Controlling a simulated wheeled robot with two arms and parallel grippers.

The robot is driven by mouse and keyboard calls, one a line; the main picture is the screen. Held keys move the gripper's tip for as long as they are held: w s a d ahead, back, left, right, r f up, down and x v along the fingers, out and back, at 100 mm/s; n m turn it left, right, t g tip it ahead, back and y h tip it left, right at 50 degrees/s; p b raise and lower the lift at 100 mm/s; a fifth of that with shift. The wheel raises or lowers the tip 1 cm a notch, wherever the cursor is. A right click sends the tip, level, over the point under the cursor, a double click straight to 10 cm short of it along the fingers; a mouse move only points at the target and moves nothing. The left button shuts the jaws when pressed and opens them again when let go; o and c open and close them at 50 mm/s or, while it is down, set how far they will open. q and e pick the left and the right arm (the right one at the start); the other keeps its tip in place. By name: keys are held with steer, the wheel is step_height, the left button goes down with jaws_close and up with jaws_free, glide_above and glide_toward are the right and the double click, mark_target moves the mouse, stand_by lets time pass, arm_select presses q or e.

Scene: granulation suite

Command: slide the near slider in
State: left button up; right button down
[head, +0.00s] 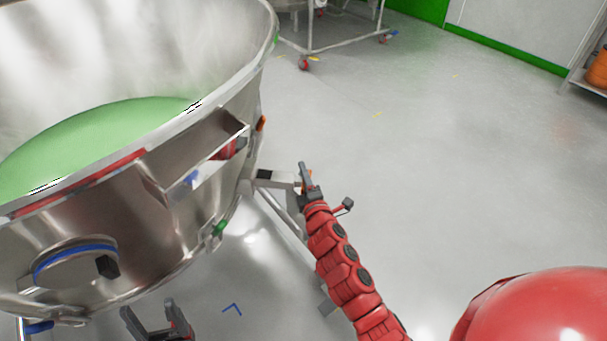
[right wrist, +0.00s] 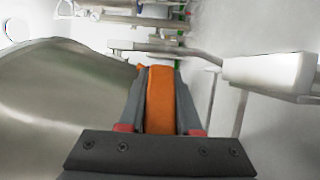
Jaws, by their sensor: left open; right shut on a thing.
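The near slider (head: 275,178) shows in the head view as a short pale and dark bar sticking out to the right from the steel vessel's side. Its orange grip (right wrist: 160,100) fills the space between my right fingers in the right wrist view. My right gripper (head: 304,180) is shut on this orange grip at the bar's outer end, with the grip mostly hidden by the fingers in the head view. My left gripper (head: 155,322) is open and empty, low in the head view below the vessel.
The large steel vessel (head: 160,225) with green contents (head: 95,140) fills the left. Another orange part (head: 261,123) shows on its far right side. A wheeled metal frame (head: 340,42) stands at the back. Open grey floor (head: 460,170) lies to the right.

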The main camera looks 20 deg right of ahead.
stand_by(0.6)
steer(key=w+a+b, duration=0.4)
steer(key=a, duration=0.4)
steer(key=shift+a, duration=0.25)
steer(key=c, duration=0.6)
jaws_free()
steer(key=shift+a, duration=0.15)
